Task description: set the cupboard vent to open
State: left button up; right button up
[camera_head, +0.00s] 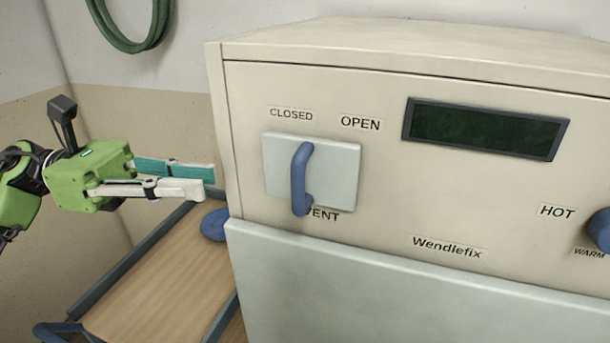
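The vent control is a blue handle (299,180) standing out from a pale square plate (338,178) on the front of the cream cupboard (400,215). The handle runs roughly upright, its top end bent in to the plate. The label CLOSED (291,114) is above left of it, OPEN (361,123) above right, and VENT (323,216) below, partly hidden by the handle. My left gripper (208,182) is left of the cupboard, pointing right, apart from the handle. It looks open and empty, with one finger's teal inner pad showing. My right gripper is not in view.
A dark display (485,128) and a blue knob (600,230) by HOT and WARM are to the right on the cupboard. A wooden-topped trolley (160,285) with a blue handle stands lower left. A green hose (133,40) hangs on the wall.

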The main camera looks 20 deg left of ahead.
pick_arm(q)
jog(key=p, duration=0.3)
send_near(299, 203)
jog(key=w+d+r, duration=0.1)
jog(key=d, duration=0.1)
jog(key=d+p, duration=0.1)
jog(key=d, duration=0.2)
jog(key=w+d+p, duration=0.1)
jog(key=d+p, duration=0.1)
jog(key=d, duration=0.1)
jog(key=shift+w+r, duration=0.1)
jog(key=shift+r, duration=0.05)
jog(key=shift+w+d+p, duration=0.15)
jog(key=shift+d+p, duration=0.25)
jog(key=shift+d, duration=0.3)
jog(key=shift+f, duration=0.2)
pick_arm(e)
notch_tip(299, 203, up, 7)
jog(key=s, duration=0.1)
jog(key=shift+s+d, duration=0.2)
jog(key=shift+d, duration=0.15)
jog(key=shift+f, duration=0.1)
pick_arm(q)
grip_shut()
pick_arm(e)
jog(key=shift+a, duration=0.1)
